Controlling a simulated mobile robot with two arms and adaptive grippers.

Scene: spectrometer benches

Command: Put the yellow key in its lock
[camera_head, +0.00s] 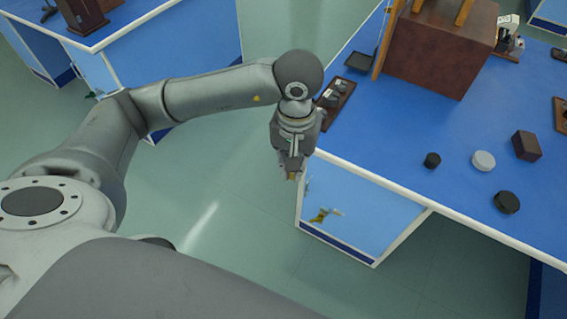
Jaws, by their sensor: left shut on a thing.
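My left gripper (291,170) points down in front of the blue bench's left end, a little off its edge. It is shut on a small yellowish piece (292,177), which looks like the yellow key; the fingers hide most of it. A small yellow fitting (319,216) shows on the bench's light-blue side panel (360,222), below and right of the gripper. It is too small to tell whether this is the lock. The held piece looks apart from it. My right gripper is not in view.
The blue bench top (400,150) holds a brown box (441,45), a dark tray (359,62), a small dark block (526,145) and several round pieces, one light grey (483,160). Another bench (110,38) stands at upper left. Green floor (240,225) is clear between them.

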